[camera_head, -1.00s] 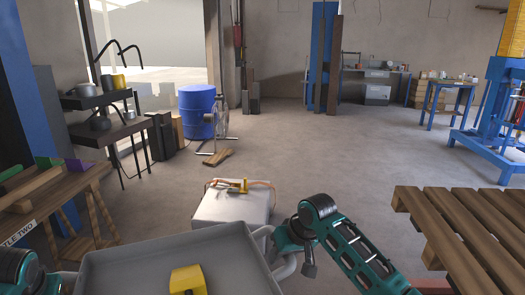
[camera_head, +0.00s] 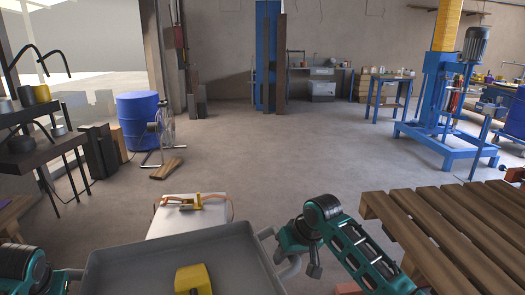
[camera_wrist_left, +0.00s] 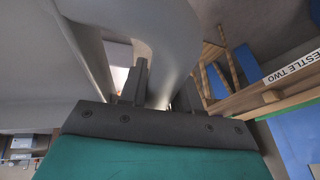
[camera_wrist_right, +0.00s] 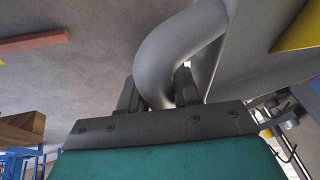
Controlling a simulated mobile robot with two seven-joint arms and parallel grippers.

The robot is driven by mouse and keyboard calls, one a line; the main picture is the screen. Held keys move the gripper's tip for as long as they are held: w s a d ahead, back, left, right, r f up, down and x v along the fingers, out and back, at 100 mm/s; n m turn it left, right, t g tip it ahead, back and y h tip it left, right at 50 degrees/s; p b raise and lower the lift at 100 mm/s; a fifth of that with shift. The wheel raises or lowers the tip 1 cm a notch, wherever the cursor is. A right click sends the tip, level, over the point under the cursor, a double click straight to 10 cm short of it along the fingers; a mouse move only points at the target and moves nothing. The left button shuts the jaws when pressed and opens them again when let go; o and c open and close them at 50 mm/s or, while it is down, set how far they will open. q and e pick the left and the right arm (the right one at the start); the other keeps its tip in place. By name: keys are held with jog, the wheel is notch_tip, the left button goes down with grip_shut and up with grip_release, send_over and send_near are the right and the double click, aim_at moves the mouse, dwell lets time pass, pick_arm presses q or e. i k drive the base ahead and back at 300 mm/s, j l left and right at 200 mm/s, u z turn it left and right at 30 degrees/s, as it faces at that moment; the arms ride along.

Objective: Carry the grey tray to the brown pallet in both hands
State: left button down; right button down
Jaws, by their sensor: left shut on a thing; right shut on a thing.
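The grey tray (camera_head: 225,258) is held in front of me at the bottom of the head view, with a yellow object (camera_head: 193,279) in it. My right gripper (camera_wrist_right: 158,88) is shut on the tray's right handle (camera_wrist_right: 168,55). My left gripper (camera_wrist_left: 152,88) is shut on the tray's left handle (camera_wrist_left: 165,35); in the head view the left arm shows only at the bottom left corner. The brown pallet (camera_head: 440,222) is slatted wood, at the right of the head view, to the right of the tray and my right arm, apart from both.
A white box (camera_head: 185,218) with a yellow tool on top stands just beyond the tray. A blue drum (camera_head: 138,117) and dark shelves (camera_head: 30,145) stand at the left. A blue mixer (camera_head: 440,110) stands beyond the pallet. The middle floor is open.

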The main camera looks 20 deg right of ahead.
aim_at(506, 237)
jog(key=i+z, duration=0.5)
jog(key=i+l+z, duration=0.1)
jog(key=i+z, duration=0.75)
jog(key=z, duration=0.15)
jog(key=i+z, duration=0.4)
jog(key=i+j+z, duration=0.1)
jog(key=i+z, duration=0.3)
jog(key=i, duration=0.25)
jog(key=z, duration=1.15)
jog(key=i+j, duration=0.05)
